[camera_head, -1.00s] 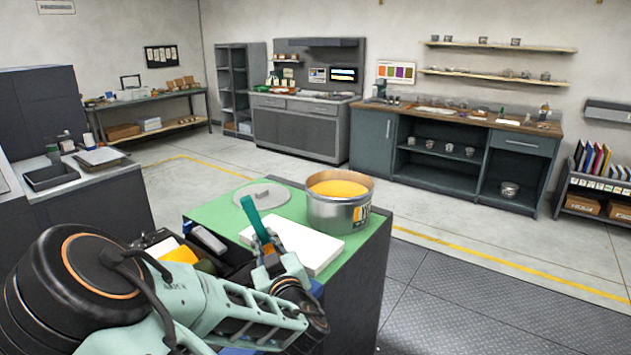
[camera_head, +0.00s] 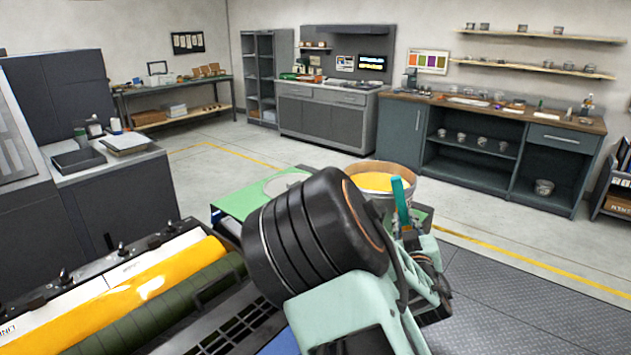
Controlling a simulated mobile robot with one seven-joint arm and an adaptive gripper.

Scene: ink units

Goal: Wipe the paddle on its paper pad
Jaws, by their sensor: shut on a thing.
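The teal paddle (camera_head: 401,203) stands nearly upright in my gripper (camera_head: 410,234), which is shut on its lower part. The paddle shows in front of the right side of the open tin (camera_head: 408,186) of yellow ink. I cannot tell whether it touches the tin. Its lower end and most of the fingers are hard to make out. The paper pad is hidden behind my arm, so the paddle's contact with it cannot be seen.
The green tabletop (camera_head: 236,205) shows left of my arm, with a grey lid (camera_head: 287,183) on it. A machine with a yellow-inked roller (camera_head: 150,285) and a dark green roller (camera_head: 165,310) fills the lower left. Open floor (camera_head: 520,245) lies to the right.

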